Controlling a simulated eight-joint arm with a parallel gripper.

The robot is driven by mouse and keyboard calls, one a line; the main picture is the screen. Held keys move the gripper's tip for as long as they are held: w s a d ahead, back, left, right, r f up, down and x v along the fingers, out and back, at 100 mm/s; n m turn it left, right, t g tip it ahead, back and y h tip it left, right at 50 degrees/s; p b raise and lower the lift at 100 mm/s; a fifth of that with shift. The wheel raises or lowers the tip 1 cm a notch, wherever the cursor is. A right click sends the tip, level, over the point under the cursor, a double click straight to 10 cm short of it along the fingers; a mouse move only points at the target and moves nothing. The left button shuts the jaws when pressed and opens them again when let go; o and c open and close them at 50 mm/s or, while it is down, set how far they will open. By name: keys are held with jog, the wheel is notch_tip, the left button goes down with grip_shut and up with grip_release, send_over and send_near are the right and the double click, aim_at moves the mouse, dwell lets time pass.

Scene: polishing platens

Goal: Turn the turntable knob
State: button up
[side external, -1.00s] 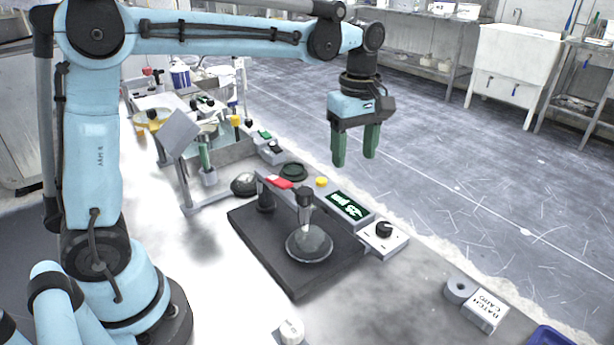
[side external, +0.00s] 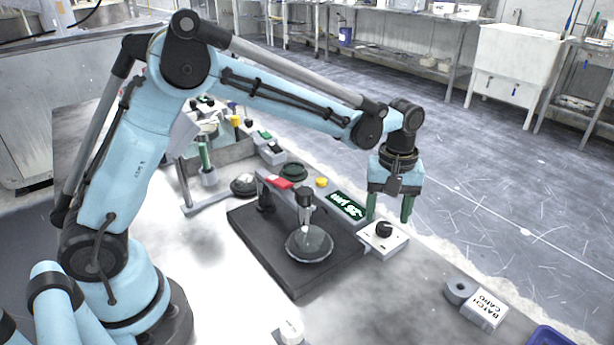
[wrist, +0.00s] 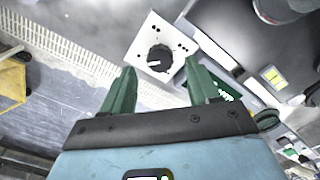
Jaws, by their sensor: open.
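The turntable knob (side external: 384,229) is a black dial on a small white control box (side external: 396,243) beside the polishing platen. In the wrist view the knob (wrist: 160,57) sits on the white plate, beyond and between the fingertips. My gripper (side external: 389,219) has two green fingers pointing down, spread open and empty, close above the knob box. In the wrist view the fingers (wrist: 158,76) stand to either side of the knob's direction. I cannot tell exactly how high the tips are above the knob.
The dark platen base (side external: 290,262) with a round disc (side external: 310,246) lies left of the box, with a green display (side external: 347,206) behind. A white labelled block (side external: 481,309) and a grey roll (side external: 460,292) lie to the right. A blue tray (side external: 550,337) is at the lower right.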

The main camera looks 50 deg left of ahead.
aim_at(385, 226)
jog(key=shift+f, duration=1.55)
jog(key=c, duration=1)
jog(key=shift+c, duration=0.2)
